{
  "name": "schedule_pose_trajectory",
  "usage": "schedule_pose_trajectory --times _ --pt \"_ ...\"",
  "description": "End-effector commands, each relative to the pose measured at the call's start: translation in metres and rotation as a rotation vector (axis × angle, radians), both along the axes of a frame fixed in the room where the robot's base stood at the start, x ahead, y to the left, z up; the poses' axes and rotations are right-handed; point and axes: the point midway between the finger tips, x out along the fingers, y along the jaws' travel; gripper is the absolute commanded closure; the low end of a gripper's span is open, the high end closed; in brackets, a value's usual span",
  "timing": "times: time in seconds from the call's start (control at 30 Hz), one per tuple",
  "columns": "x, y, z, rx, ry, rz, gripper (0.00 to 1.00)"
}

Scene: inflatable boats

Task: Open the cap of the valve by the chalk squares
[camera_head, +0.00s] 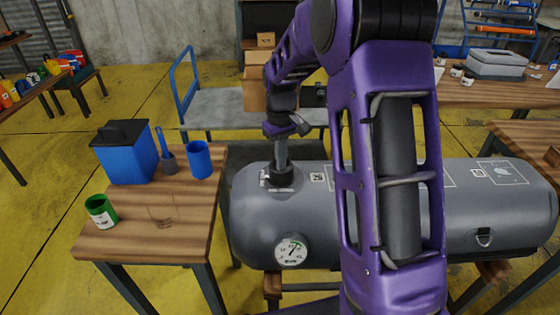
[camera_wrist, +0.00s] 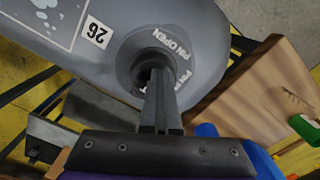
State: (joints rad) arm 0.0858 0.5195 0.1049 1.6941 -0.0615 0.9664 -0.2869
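The grey inflatable boat tube (camera_head: 262,220) lies across the view. A dark round valve (camera_head: 284,180) sits on its top near the left end, by a label reading 26 (camera_head: 317,177). In the wrist view the valve (camera_wrist: 137,62) is ringed by white lettering that includes PIN OPEN. A white chalk outline (camera_wrist: 42,14) lies beside the label there. My gripper (camera_wrist: 157,72) points down into the valve, its fingers close together with the tips at its dark centre. The fingers hide much of the valve, so I cannot tell whether the cap is held between them.
A wooden table (camera_head: 130,240) stands left of the tube with a blue box (camera_head: 126,165), a blue cup (camera_head: 199,160) and a green cup (camera_head: 101,211). A pressure gauge (camera_head: 292,250) is on the tube's front. A blue-handled cart (camera_head: 215,105) stands behind.

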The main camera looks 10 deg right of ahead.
Motion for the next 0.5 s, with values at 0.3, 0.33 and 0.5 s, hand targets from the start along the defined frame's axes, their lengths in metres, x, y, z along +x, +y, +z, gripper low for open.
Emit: schedule_pose_trajectory --times 0.3,0.33,0.5 --pt "0.0199 -0.0086 0.0080 -0.009 -0.042 -0.005 1.00" --pt "0.0202 -0.0088 0.0083 -0.009 -0.043 -0.005 1.00" --pt "0.0235 -0.0100 0.0123 -0.010 -0.043 -0.007 1.00"
